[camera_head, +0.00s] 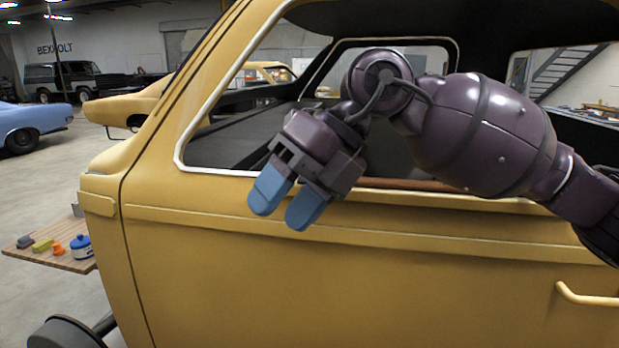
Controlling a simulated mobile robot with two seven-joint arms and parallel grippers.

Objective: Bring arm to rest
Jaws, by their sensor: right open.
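My right arm (482,132) comes in from the right edge, bent at a round wrist joint, in front of the window of a yellow car shell. My right gripper (285,212) hangs at its end, tilted down and to the left, with two blue fingertips apart and nothing between them. It is in front of the yellow door (350,275), near the lower window edge. Whether it touches the door I cannot tell. My left gripper is not in view.
A door handle (588,297) sticks out at lower right. A blue car (33,124) stands farther back on open floor.

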